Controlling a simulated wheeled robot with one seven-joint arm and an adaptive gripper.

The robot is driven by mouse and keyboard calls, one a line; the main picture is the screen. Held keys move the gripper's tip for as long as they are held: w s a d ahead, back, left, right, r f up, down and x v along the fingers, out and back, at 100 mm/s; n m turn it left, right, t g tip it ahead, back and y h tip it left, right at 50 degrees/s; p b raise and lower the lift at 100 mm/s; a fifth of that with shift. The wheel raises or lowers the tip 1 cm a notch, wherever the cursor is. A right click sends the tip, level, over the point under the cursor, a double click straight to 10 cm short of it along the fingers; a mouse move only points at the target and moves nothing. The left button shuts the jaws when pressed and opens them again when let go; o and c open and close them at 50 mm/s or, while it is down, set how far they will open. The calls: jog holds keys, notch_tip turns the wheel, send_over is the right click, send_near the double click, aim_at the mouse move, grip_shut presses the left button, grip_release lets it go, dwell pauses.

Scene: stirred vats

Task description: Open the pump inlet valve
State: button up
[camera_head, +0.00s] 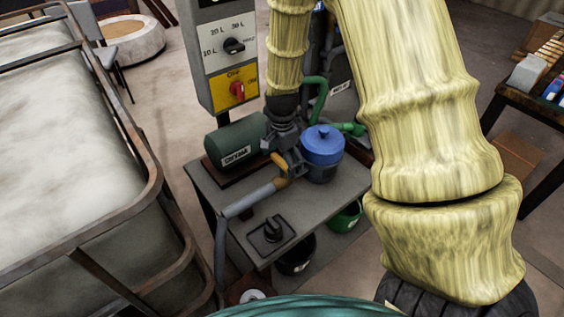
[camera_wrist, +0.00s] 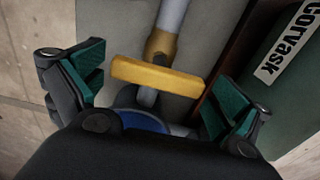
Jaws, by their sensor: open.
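The inlet valve has a yellow lever (camera_wrist: 157,77), which lies crosswise over the grey pipe (camera_wrist: 172,14) in the wrist view. A brass-coloured fitting (camera_wrist: 161,45) joins the pipe at the lever. My gripper (camera_wrist: 154,80) is open, with one green-padded finger beyond each end of the lever and gaps on both sides. In the head view my gripper (camera_head: 287,147) points down over the valve, beside the blue-lidded pot (camera_head: 321,146); the yellow lever (camera_head: 279,160) shows only in part behind it. The blue part below the lever is mostly hidden in the wrist view.
The green Corvask motor (camera_head: 236,143) sits close left of my gripper on the grey table (camera_head: 228,193). A control box (camera_head: 220,50) with a black knob and red switch stands behind. A black-knobbed plate (camera_head: 271,235) is in front. A large caged tank (camera_head: 75,130) fills the left.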

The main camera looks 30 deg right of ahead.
jog(key=shift+f, duration=0.6)
jog(key=c, duration=0.8)
